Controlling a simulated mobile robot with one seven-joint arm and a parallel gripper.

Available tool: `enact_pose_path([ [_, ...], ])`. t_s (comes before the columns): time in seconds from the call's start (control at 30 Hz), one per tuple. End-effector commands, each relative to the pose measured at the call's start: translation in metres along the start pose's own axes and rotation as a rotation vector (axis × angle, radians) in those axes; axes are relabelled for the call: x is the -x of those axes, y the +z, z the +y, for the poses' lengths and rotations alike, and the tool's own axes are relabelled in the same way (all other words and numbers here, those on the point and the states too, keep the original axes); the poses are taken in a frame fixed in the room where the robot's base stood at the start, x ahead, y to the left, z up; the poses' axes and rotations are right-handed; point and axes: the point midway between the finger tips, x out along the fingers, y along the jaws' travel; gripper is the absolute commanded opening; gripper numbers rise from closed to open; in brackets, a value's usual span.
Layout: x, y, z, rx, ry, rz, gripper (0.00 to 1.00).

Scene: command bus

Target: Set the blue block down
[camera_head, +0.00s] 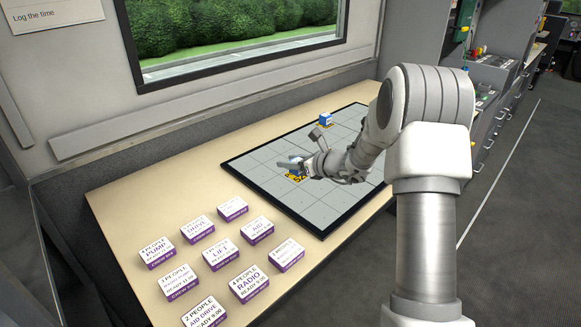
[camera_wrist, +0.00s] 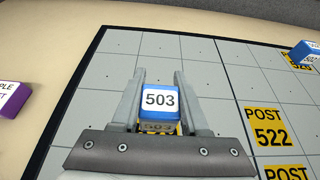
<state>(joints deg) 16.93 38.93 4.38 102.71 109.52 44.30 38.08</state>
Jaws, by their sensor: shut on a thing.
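The blue block (camera_wrist: 159,100) has a white top label reading 503. In the wrist view it sits between the two fingers of my gripper (camera_wrist: 158,92), which is shut on it. In the head view the blue block (camera_head: 295,160) is partly hidden by my gripper (camera_head: 293,164), over the grey gridded board (camera_head: 262,164). A yellow marker (camera_head: 294,177) shows just below it; its text is mostly covered. I cannot tell whether the block touches the board.
Another blue block (camera_head: 325,118) stands at the board's far side and also shows in the wrist view (camera_wrist: 306,52). Yellow POST 522 label (camera_wrist: 270,127) lies right of my gripper. Several purple-sided white blocks (camera_head: 221,252) stand on the tan table (camera_head: 130,200) left of the board.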

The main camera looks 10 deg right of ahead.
Motion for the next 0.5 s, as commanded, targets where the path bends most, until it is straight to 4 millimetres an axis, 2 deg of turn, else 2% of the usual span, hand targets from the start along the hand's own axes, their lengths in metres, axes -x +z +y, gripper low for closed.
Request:
enact_pose_path([
  [0.03,-0.0027,-0.0064,0.0001,0.0,0.0,0.0,0.0],
  [0.4,-0.0042,-0.0095,-0.0001,0.001,0.0,-0.001,0.0],
  [0.43,-0.0035,-0.0078,0.0,0.001,0.0,-0.001,0.5],
  [0.5,-0.0033,-0.0075,0.0,0.001,0.0,-0.001,0.62],
])
